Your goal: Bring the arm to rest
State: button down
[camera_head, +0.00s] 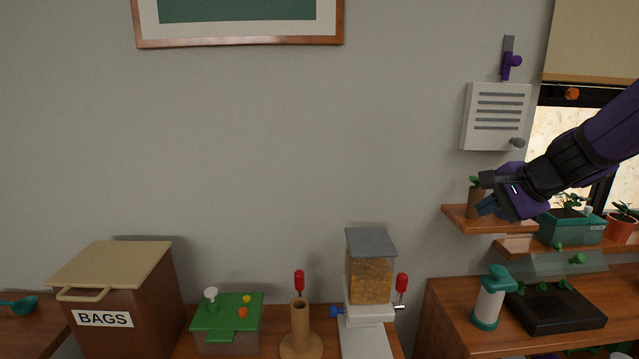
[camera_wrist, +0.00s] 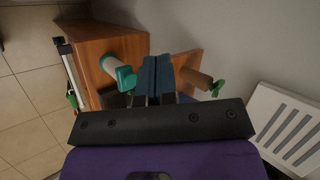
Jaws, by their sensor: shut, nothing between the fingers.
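My gripper (camera_head: 487,206) is on the right side of the head view, at the end of my dark and purple arm. It is raised in front of the small wooden wall shelf, above the counter. In the wrist view my gripper (camera_wrist: 153,62) has its two blue fingers pressed together with nothing between them. The fingertips overlap the small shelf (camera_head: 460,220) in the head view, next to a brown pot with a sprout (camera_head: 475,200). I cannot tell whether they touch.
A teal-topped bottle (camera_head: 489,300) and a dark seedling tray (camera_head: 552,310) stand below on the wooden counter. A green planter (camera_head: 575,229) and an orange pot (camera_head: 621,226) are at right. A white slatted panel (camera_head: 497,116) hangs on the wall. A dispenser (camera_head: 369,280) and BAGS bin (camera_head: 125,290) stand left.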

jog(key=s+a+r+n+g+h, duration=0.1)
jog(key=s+a+r+n, duration=0.2)
jog(key=s, duration=0.4)
jog(key=s+a+r+n+g, duration=0.1)
jog(key=s+a+r+n, duration=0.1)
jog(key=s+n, duration=0.4)
jog(key=s+d+n+h, duration=0.3)
jog(key=s+n, duration=0.1)
jog(key=s, duration=0.7)
jog(key=shift+s+r+n+h, duration=0.3)
jog(key=shift+s+r, duration=0.05)
jog(key=shift+s, duration=0.05)
jog(key=shift+w, duration=0.1)
